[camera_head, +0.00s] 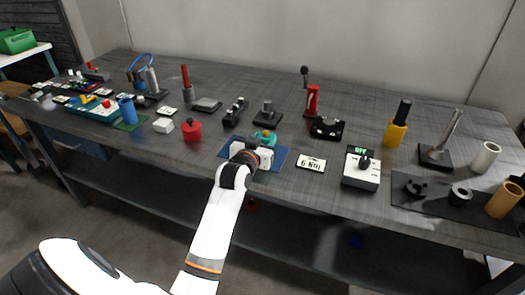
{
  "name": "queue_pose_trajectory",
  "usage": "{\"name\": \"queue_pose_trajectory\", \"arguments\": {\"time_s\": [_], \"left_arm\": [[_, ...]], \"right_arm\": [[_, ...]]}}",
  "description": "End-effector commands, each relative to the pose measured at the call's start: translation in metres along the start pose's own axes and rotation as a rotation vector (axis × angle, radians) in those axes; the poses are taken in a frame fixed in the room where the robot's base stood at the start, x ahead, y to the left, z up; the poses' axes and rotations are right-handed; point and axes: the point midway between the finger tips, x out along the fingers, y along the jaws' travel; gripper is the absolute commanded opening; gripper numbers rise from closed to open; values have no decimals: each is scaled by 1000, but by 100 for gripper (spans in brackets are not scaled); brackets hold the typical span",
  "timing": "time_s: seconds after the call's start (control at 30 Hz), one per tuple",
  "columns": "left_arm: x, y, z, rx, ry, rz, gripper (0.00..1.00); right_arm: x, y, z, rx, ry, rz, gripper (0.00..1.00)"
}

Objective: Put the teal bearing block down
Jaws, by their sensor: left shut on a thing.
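The teal bearing block (264,137) shows just beyond my left gripper (256,148), near the front edge of the workbench. My left gripper is shut on it, over a blue mat (278,158). The gripper and wrist hide the lower part of the block, so I cannot tell whether it touches the mat.
A "6 Nm" card (311,163) and a white device with a black knob (361,170) stand right of the mat. A red cylinder (192,131) and a white block (163,125) stand left. Black-based fixtures (267,115) stand behind.

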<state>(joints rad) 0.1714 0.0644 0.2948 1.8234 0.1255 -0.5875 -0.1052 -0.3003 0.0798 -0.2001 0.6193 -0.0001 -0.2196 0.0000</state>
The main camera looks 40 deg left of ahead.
Motion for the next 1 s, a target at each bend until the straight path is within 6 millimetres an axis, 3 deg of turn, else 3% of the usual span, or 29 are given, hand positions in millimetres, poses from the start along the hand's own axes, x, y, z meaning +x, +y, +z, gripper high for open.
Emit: {"name": "queue_pose_trajectory", "arguments": {"time_s": [0.23,0.67,0.7,0.8,1.0], "left_arm": [[5,0,-33,-2,0,0,9],[6,0,-39,-1,-3,0,9],[6,0,-40,-1,0,0,52],[6,0,-39,-1,0,0,67],[6,0,-39,-1,0,0,67]], "right_arm": [[5,0,0,0,0,0,0],[6,0,0,0,0,0,0],[5,0,0,0,0,0,0],[5,0,0,1,0,0,0],[5,0,0,1,-1,0,0]]}}
